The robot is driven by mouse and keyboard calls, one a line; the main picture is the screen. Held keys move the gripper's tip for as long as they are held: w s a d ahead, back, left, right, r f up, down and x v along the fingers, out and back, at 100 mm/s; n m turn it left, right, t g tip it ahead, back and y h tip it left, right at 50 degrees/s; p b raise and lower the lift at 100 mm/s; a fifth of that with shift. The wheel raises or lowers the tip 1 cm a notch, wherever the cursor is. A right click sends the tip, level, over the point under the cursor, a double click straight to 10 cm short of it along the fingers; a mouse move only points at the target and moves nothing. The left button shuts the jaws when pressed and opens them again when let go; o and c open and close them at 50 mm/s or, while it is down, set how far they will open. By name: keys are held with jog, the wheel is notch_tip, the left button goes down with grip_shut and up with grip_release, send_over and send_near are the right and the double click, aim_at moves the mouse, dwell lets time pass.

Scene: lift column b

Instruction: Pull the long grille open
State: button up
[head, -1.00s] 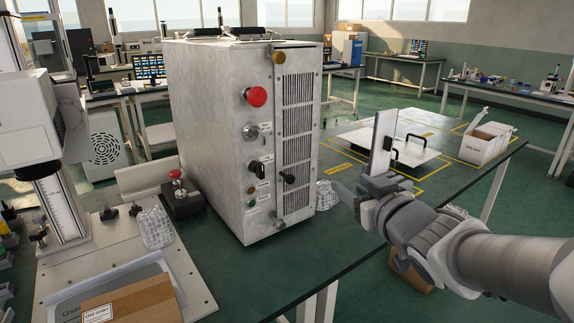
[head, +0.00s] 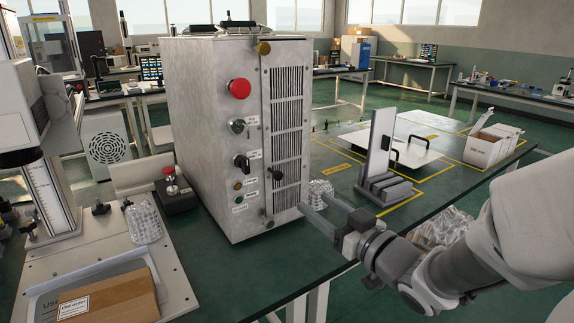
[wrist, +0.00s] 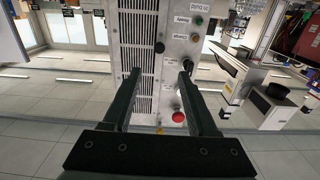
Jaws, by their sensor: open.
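The long grille (head: 288,125) is a tall slotted metal panel on the right part of the grey cabinet's front, seen flush with it. A dark knob (head: 276,174) stands out from its lower half. My gripper (head: 312,201) is open and empty, to the right of the knob and a little lower, its fingers pointing at the cabinet. In the wrist view, which is upside down, the grille (wrist: 138,50) and the knob (wrist: 159,47) show between and beyond the two fingers (wrist: 156,73). I see no contact with the knob.
A red button (head: 238,89), switches and small lamps sit left of the grille on the cabinet (head: 212,120). A brass knob (head: 264,48) is above it, another dark knob (head: 268,224) below. A grey upright stand (head: 380,155) and clear plastic (head: 318,192) are to the right.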

aim_at(279, 177)
jog(key=b+x, duration=0.1)
jog(key=x, duration=1.4)
jog(key=shift+w+a, duration=0.1)
jog(key=shift+a, duration=0.05)
grip_shut()
dwell(0.9)
